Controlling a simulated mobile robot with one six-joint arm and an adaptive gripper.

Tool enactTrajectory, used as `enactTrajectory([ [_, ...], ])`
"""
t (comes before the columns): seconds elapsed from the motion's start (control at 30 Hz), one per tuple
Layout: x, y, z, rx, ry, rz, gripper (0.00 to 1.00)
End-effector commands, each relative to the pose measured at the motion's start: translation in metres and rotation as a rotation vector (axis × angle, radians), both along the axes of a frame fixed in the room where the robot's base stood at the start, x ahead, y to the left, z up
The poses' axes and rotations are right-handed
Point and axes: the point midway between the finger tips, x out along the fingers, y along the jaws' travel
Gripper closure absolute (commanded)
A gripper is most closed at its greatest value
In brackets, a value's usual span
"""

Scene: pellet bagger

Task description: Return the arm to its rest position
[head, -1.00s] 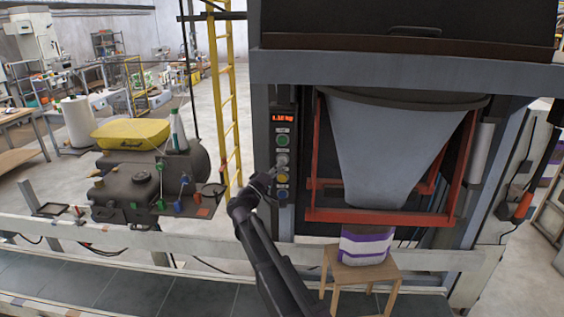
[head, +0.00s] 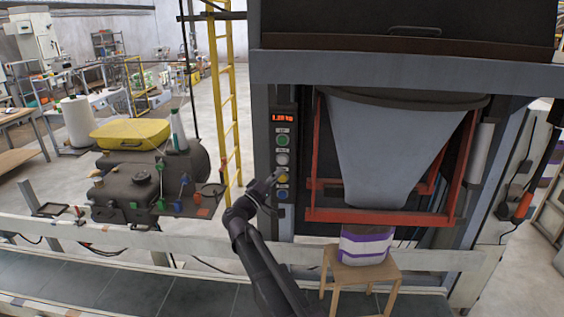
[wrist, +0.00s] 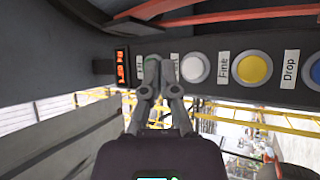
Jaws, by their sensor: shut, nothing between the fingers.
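My gripper (head: 272,182) is shut and empty in the head view, just left of the lower part of the bagger's button panel (head: 284,210). In the wrist view my gripper (wrist: 158,68) has its fingertips together. They overlap the green button, which is mostly hidden behind them. A white button (wrist: 194,68), a yellow button (wrist: 253,68) labelled Fine and a blue button (wrist: 315,72) labelled Drop line up to the right. A red display (head: 284,118) tops the panel; its digits are small in the head view. I cannot tell whether the fingers touch the panel.
A grey hopper (head: 390,150) in a red frame (head: 375,215) hangs right of the panel. A white and purple bag (head: 364,248) stands below it on a wooden stool (head: 362,268). A white rail (head: 110,238) crosses in front. A yellow ladder (head: 224,100) stands left.

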Motion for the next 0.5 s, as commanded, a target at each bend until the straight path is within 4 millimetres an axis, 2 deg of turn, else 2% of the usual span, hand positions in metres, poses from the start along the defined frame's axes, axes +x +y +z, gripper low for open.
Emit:
enactTrajectory([
  [0.13, 0.000, 0.000, 0.000, 0.000, 0.000, 0.000, 1.00],
  [0.27, -0.001, -0.009, -0.006, 0.018, 0.014, -0.012, 1.00],
  [0.37, -0.002, -0.025, -0.018, 0.055, 0.041, -0.035, 1.00],
  [0.5, -0.007, -0.061, -0.046, 0.140, 0.108, -0.089, 1.00],
])
